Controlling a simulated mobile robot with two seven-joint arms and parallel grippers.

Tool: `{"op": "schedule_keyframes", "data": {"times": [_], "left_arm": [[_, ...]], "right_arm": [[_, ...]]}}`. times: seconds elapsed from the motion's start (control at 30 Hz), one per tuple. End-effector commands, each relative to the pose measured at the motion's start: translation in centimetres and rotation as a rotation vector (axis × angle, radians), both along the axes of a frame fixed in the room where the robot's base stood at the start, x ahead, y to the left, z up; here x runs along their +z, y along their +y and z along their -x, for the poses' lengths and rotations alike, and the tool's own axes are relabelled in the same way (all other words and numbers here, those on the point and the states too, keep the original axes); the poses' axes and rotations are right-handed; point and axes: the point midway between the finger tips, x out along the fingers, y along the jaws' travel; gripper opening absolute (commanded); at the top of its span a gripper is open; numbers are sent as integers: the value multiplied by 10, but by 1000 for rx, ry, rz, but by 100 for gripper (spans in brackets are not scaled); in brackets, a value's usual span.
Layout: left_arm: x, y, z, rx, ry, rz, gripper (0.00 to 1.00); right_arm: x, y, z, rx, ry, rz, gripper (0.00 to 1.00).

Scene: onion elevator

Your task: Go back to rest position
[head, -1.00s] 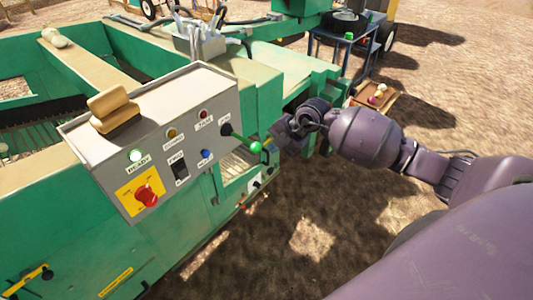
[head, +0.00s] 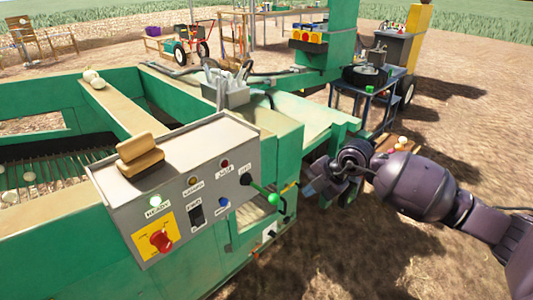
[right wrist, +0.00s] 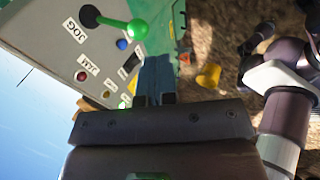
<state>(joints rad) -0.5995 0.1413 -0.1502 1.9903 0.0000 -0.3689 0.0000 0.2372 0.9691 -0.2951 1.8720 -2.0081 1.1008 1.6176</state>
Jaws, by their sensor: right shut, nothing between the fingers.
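My right gripper (head: 312,186) is in the head view, just right of the control box's green-knobbed lever (head: 272,198) and apart from it. In the right wrist view its fingers (right wrist: 155,78) are together with nothing between them. The grey control box (head: 180,185) carries a red rotary knob (head: 161,240) on a yellow plate, a lit green lamp (head: 155,200) and several small buttons. The lever's green knob also shows in the right wrist view (right wrist: 137,28). My left gripper is not in view.
The green machine (head: 285,150) fills the left and middle. A brush-like tan block (head: 139,154) lies on the control box. A grey tool bin (head: 226,94) stands behind it. A blue cart (head: 368,95) is at the back right. Bare ground lies open at the lower right.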

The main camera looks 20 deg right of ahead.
Motion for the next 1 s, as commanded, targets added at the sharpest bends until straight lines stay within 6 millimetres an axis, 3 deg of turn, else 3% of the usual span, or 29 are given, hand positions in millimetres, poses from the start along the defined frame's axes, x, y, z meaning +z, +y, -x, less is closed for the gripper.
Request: {"op": "schedule_keyframes", "data": {"times": [0.23,0.37,0.67,0.87,1.0], "left_arm": [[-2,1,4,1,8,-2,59],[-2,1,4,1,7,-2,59],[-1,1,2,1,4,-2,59],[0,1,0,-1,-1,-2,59],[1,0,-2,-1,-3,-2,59]], "right_arm": [[1,0,-1,38,-23,18,0],[9,9,-8,138,-129,15,0],[73,64,-25,321,-548,-271,0],[100,82,-25,204,-769,-503,0],[98,78,-23,17,-849,-634,0]]}}
